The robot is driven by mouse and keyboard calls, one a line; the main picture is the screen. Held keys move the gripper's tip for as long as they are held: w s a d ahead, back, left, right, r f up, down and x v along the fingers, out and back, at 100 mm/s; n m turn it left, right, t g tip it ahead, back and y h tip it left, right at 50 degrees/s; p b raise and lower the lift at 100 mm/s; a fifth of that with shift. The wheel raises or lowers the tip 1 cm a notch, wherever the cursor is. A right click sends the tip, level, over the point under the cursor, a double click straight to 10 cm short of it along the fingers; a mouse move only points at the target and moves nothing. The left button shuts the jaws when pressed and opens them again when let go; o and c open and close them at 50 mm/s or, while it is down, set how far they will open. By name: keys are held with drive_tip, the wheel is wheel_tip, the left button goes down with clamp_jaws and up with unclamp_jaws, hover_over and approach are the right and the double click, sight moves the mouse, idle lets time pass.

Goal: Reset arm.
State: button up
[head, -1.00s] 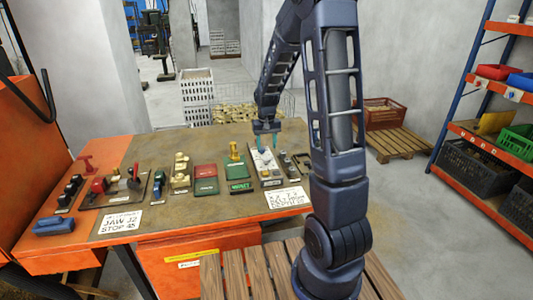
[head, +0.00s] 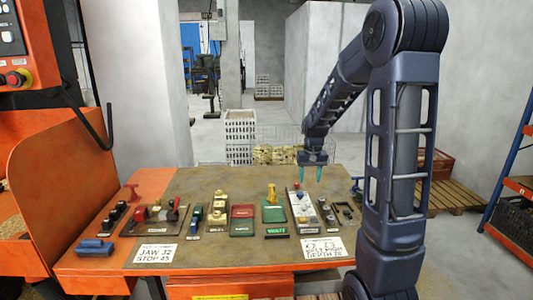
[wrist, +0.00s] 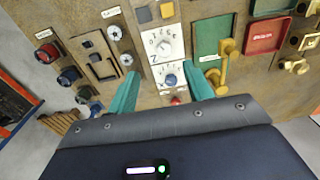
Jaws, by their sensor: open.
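My gripper (head: 312,172) is open and empty, with two teal fingers pointing down above the right part of the workbench (head: 225,262). In the wrist view my gripper (wrist: 160,92) has its fingers apart on either side of a white dial panel (wrist: 163,45). That panel (head: 303,212) also shows below the fingers in the head view. The fingers appear apart from everything on the bench. My arm rises from the lower right and bends over toward the bench.
The bench holds red plates (head: 243,211), green plates (head: 273,214), brass pieces (head: 219,207), dark knobs (head: 113,215) and white sign cards (head: 155,254). An orange machine (head: 60,165) stands at left. A pallet with a red crate (head: 440,165) and a shelf (head: 515,160) are at right.

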drive_tip(key=s+d+r+t, duration=0.1)
drive_tip(key=s+r, duration=0.3)
drive_tip(key=s, duration=0.5)
drive_tip(key=s+d+r+t, duration=0.1)
drive_tip(key=s+d+r, duration=0.1)
drive_tip(key=s+r, duration=0.3)
drive_tip(key=s+d+r+t, duration=0.1)
drive_tip(key=s+r, duration=0.3)
drive_tip(key=s, duration=0.8)
drive_tip(key=shift+s+d+r+t, duration=0.15)
drive_tip(key=shift+s+r+t, duration=0.25)
drive_tip(key=shift+t, duration=0.2)
idle(1.0)
